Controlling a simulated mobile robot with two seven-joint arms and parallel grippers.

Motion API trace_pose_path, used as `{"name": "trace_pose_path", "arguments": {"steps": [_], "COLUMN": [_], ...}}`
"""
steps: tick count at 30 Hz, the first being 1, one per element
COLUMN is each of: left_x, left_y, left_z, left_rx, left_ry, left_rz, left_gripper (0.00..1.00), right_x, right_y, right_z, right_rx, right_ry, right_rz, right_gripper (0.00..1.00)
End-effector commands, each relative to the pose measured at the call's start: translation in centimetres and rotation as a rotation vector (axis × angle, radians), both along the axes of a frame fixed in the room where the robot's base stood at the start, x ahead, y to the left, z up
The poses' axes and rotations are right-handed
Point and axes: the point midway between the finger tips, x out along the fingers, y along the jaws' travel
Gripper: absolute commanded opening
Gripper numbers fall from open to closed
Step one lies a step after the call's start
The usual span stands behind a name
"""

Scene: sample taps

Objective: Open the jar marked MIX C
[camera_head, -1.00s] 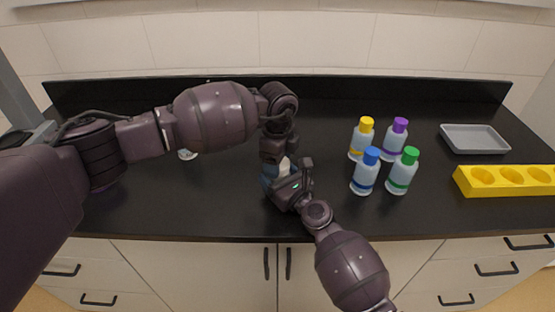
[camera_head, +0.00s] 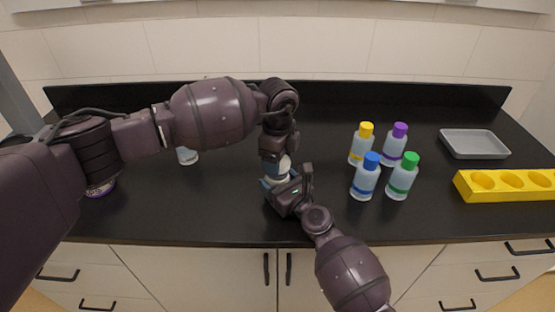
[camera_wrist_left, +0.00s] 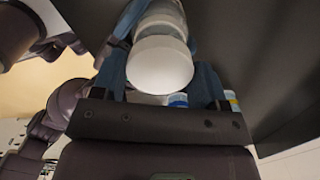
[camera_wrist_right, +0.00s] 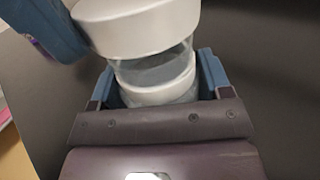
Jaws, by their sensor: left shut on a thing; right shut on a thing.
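A jar with a white lid is held between my two grippers; no marking on it is readable. My left gripper (camera_head: 277,165) comes from above, its blue fingers on either side of the white lid (camera_wrist_left: 160,65). My right gripper (camera_head: 279,184) is lower, shut around the jar's body (camera_wrist_right: 158,90). In the right wrist view the lid (camera_wrist_right: 140,25) sits above a clear glass band and looks slightly tilted against the body. I cannot tell whether lid and body are apart. In the head view the grippers hide most of the jar.
Four bottles with yellow (camera_head: 361,145), purple (camera_head: 394,145), blue (camera_head: 365,177) and green (camera_head: 402,177) caps stand right. Beyond are a grey tray (camera_head: 474,143) and yellow rack (camera_head: 508,184). Another jar (camera_head: 187,156) and a purple-banded object (camera_head: 101,189) are partly behind my left arm.

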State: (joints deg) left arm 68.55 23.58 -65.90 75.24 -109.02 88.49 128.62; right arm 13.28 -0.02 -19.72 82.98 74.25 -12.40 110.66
Motion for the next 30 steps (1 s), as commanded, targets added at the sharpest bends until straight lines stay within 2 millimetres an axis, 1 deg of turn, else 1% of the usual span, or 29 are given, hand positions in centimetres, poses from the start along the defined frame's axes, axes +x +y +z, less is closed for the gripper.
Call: {"name": "trace_pose_path", "arguments": {"steps": [8, 11, 18, 21, 26, 27, 29, 30], "left_x": [0.0, 0.1, 0.0, 0.0, 0.0, 0.0, 0.0, 0.0], "left_y": [0.0, 0.0, 0.0, 0.0, 0.0, 0.0, 0.0, 0.0], "left_z": [0.2, 1.0, 3.6, 4.0, 4.0, 4.0, 4.0, 4.0], "left_rx": [0.000, 0.000, 0.000, 0.000, 0.000, 0.000, 0.000, 0.000], "left_ry": [-0.001, -0.001, -0.001, 0.000, 0.000, 0.000, 0.000, 0.000], "left_rz": [0.000, 0.000, 0.000, 0.001, 0.001, 0.001, 0.001, 0.000], "left_gripper": [0.39, 0.39, 0.39, 0.39, 0.39, 0.39, 0.39, 0.39], "right_x": [0.0, 0.0, 0.0, 0.0, 0.0, 0.0, 0.0, 0.0], "right_y": [0.0, 0.0, 0.0, 0.0, 0.0, 0.0, 0.0, 0.0], "right_z": [0.0, 0.0, 0.0, 0.0, 0.0, 0.0, 0.0, 0.0], "right_rx": [0.000, 0.000, 0.000, 0.000, 0.000, 0.000, 0.000, 0.000], "right_ry": [0.000, 0.000, 0.000, 0.000, 0.000, 0.000, 0.000, 0.000], "right_rz": [0.000, 0.000, 0.000, 0.000, 0.000, 0.000, 0.000, 0.000], "right_gripper": [0.05, 0.05, 0.05, 0.05, 0.05, 0.75, 0.84, 0.90]}}
